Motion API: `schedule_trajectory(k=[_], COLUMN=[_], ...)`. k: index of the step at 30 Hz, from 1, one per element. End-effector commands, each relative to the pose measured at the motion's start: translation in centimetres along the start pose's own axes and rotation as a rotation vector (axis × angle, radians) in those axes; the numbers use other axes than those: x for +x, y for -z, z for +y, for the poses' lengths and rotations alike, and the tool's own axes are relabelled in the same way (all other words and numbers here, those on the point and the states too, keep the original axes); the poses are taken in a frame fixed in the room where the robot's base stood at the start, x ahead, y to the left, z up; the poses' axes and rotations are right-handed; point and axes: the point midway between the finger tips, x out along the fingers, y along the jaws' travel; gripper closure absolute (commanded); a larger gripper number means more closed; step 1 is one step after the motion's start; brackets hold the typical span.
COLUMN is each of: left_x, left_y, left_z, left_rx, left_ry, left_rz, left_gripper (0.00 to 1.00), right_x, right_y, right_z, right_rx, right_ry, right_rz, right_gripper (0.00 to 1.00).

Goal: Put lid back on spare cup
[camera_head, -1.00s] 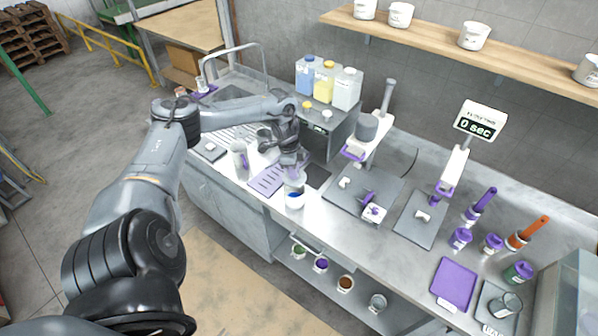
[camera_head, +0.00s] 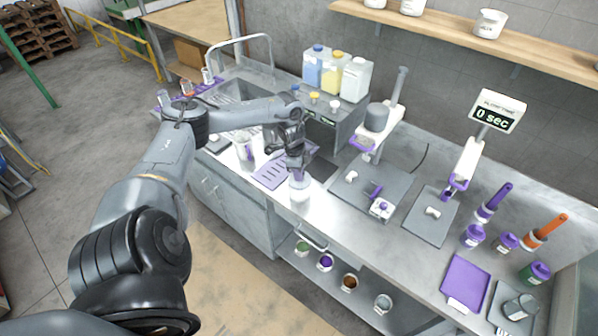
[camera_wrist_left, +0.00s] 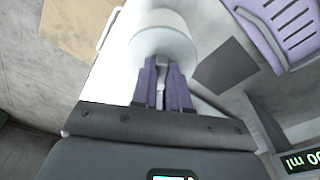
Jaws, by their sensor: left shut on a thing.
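A white spare cup (camera_head: 299,195) stands near the front edge of the steel counter, beside the purple slotted mat. My left gripper (camera_head: 297,170) is directly above it, pointing down. In the left wrist view, the purple fingers (camera_wrist_left: 163,75) are shut on a pale round lid (camera_wrist_left: 163,44) at its near side. The lid lies over the top of the white cup (camera_wrist_left: 160,19), and the cup's inside is hidden. I cannot tell whether the lid is fully seated. My right gripper is out of view.
The purple slotted mat (camera_head: 270,178) lies to the left of the cup, with a clear container (camera_head: 245,150) behind it. A grey pad (camera_head: 373,190) carries a stand and small items to the right. The counter just right of the cup is clear.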

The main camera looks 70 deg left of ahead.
Motion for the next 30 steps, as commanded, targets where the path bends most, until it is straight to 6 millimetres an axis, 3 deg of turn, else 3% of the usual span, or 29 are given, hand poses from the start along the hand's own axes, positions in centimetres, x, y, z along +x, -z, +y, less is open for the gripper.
schedule_trajectory(k=[30], left_x=[0.01], left_y=[0.04], left_z=[0.04], left_rx=[0.000], left_ry=[-0.001], left_rz=[0.001], left_gripper=[1.00], right_x=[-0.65], right_y=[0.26], right_z=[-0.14], right_rx=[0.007], right_ry=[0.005], right_rz=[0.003], right_gripper=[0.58])
